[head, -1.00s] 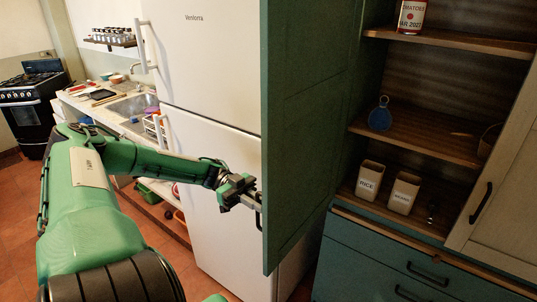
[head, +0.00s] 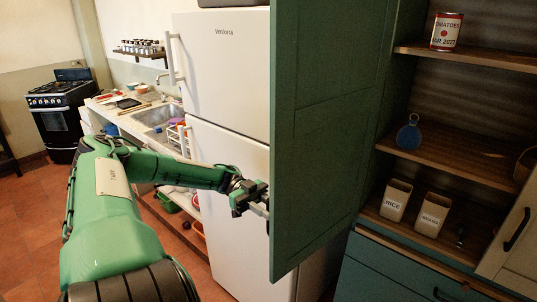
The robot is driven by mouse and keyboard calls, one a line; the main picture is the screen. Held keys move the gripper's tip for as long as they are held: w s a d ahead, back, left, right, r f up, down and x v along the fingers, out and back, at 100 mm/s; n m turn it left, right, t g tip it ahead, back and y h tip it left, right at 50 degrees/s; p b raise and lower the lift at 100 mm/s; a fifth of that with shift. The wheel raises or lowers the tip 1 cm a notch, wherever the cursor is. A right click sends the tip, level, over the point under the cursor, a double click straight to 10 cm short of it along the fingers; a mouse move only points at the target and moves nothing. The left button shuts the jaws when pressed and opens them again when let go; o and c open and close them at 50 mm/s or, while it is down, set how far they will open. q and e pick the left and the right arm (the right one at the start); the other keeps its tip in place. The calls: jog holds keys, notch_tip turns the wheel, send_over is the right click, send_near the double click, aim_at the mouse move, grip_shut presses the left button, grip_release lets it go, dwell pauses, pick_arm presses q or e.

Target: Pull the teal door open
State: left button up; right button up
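The teal door (head: 335,130) of the wall shelf stands swung open toward me, and its inner face shows in the head view. My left gripper (head: 264,206) is at the door's free edge, on the outer side by the fridge. Its fingertips are partly hidden behind that edge, beside a small dark piece of the door handle (head: 267,226). I cannot see whether the fingers are closed on the handle. My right gripper is not in view.
A white fridge (head: 225,90) stands close behind the gripper and the door. The open shelf holds a tomato can (head: 446,32), a blue round object (head: 409,134), a rice container (head: 395,200) and another container (head: 432,215). A pale door (head: 515,235) is at the right.

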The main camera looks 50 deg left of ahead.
pick_arm(q)
jog(key=shift+a, duration=0.25)
jog(key=s+a+b, duration=0.2)
jog(key=a+b, duration=0.3)
jog(key=a, duration=0.8)
jog(key=shift+b, duration=0.4)
jog(key=shift+f, duration=0.1)
